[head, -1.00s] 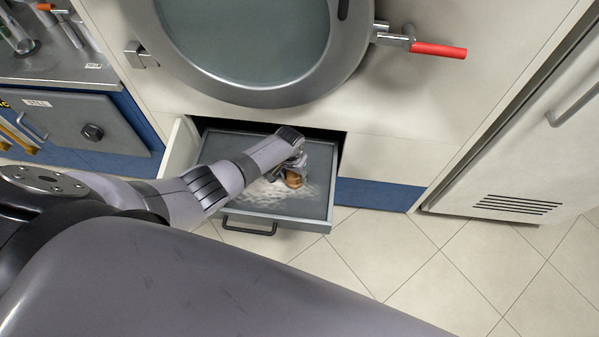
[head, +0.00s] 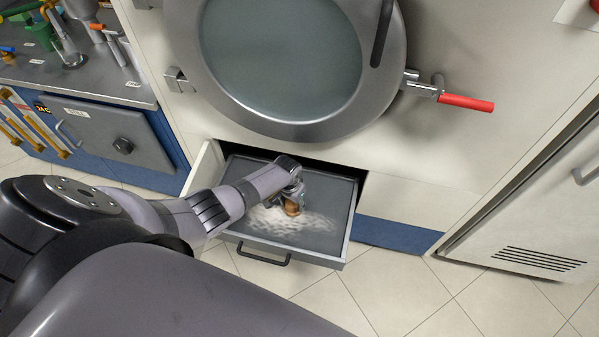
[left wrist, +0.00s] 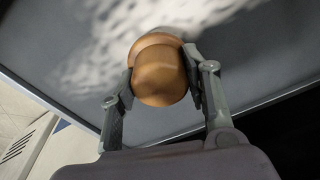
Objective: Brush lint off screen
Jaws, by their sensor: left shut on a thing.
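An open drawer (head: 349,226) under the round machine door holds the dark grey screen (head: 335,190). White lint (head: 268,219) lies on the screen's left and front part; it also shows in the left wrist view (left wrist: 95,50). My left gripper (head: 294,200) is low over the screen, shut on the brown rounded wooden handle of a brush (left wrist: 160,75), with one finger on each side. The brush (head: 292,208) is upright over the lint; its lower end is hidden, so I cannot tell whether it touches the screen. My right gripper is not in view.
The large round door (head: 285,70) with its red-handled latch (head: 466,103) is above the drawer. A steel counter (head: 80,75) with tools and bottles is at the left. A vented cabinet (head: 540,215) stands at the right. The tiled floor (head: 400,290) in front is clear.

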